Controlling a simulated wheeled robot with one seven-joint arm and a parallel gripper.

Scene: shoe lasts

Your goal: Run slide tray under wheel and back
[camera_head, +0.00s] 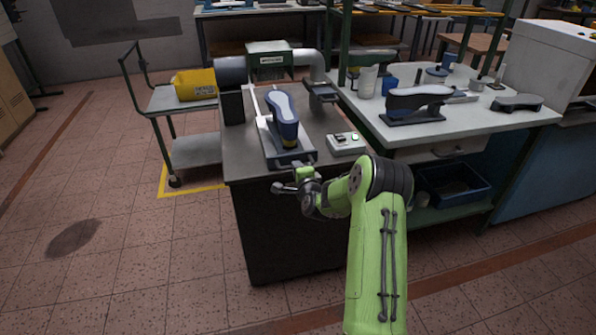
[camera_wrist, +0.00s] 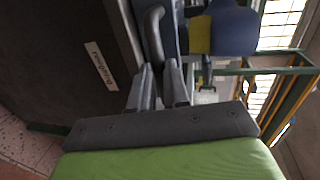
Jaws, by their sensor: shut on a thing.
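The slide tray (camera_head: 290,157) sits on its rail at the front of the dark grey bench. A blue shoe last with a pale sole (camera_head: 283,114) lies on the tray; it also shows in the wrist view (camera_wrist: 236,31). The dark wheel (camera_head: 231,72) is at the bench's back left, beyond the tray. My gripper (camera_head: 302,174) is at the bench's front edge. In the wrist view its fingers (camera_wrist: 159,80) are shut on the tray's dark curved handle (camera_wrist: 154,36). Part of the handle is hidden between the fingers.
A switch box with a green button (camera_head: 346,143) stands right of the tray. A green machine housing (camera_head: 269,61) is behind. A white-topped table (camera_head: 455,125) with several lasts is at right. A cart with a yellow case (camera_head: 195,84) stands left. Floor at front left is clear.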

